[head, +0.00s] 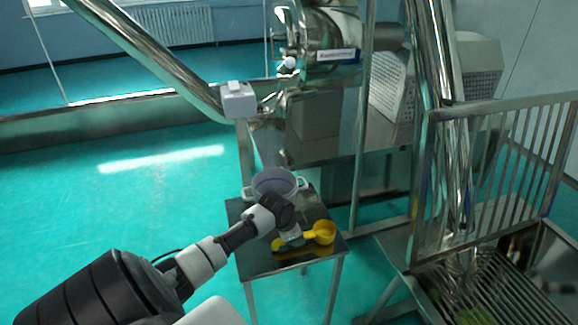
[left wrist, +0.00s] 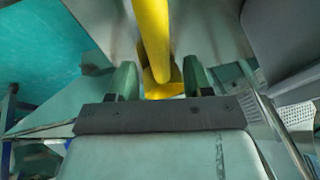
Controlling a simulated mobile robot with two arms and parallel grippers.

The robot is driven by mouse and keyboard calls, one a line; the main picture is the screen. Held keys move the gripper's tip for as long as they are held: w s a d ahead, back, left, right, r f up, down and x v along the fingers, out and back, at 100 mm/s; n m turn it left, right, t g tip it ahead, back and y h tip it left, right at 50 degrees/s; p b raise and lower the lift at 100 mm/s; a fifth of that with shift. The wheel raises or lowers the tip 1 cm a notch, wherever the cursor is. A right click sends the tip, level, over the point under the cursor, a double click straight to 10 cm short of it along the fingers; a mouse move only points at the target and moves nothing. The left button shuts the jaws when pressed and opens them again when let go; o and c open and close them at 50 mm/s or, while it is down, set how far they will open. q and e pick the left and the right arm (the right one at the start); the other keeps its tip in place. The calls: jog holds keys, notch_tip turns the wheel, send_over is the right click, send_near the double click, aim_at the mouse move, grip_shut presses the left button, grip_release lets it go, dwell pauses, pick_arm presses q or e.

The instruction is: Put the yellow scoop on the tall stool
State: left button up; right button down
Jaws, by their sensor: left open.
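The yellow scoop (head: 324,232) is at the tall stool's dark top (head: 262,262), near its front right, in the head view. Its round bowl is to the right and its handle points left. My left gripper (head: 291,239) is low over the stool at the handle. In the left wrist view the scoop (left wrist: 151,40) runs between the two green-tipped fingers of my open left gripper (left wrist: 160,80), with gaps at both sides. My wrist hides part of the handle in the head view. My right gripper is not in view.
A grey two-handled pot (head: 275,180) stands at the back of the stool, close behind my left wrist. A metal pipe frame and railing (head: 500,165) are to the right. A steel machine (head: 325,45) rises behind. The green floor (head: 110,200) to the left is clear.

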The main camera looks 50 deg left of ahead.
pick_arm(q)
jog(key=p+v, duration=0.1)
jog(key=v, duration=0.7)
jog(key=d+f+n+t+h, duration=0.1)
jog(key=d+f+t, duration=0.15)
jog(key=d, duration=0.45)
jog(key=d+f+t, duration=0.2)
jog(key=d+f, duration=0.2)
jog(key=d, duration=0.4)
jog(key=s+f+n+g+y, duration=0.1)
jog(key=s+f+g, duration=0.1)
jog(key=s+f, duration=0.6)
jog(key=s+f+n+g, duration=0.1)
jog(key=s+f, duration=0.3)
jog(key=f, duration=0.8)
jog(key=s+d+f+g, duration=0.1)
jog(key=s+f, duration=0.4)
jog(key=s, duration=0.4)
jog(key=s+d+f+g, duration=0.2)
jog(key=s+f, duration=0.3)
jog(key=s, duration=0.4)
jog(key=s+d+f+g, duration=0.2)
jog(key=s+f, duration=0.2)
jog(key=s, duration=0.5)
jog(key=shift+d+f, duration=0.25)
jog(key=shift+f, duration=0.15)
jog(key=shift+g, duration=0.25)
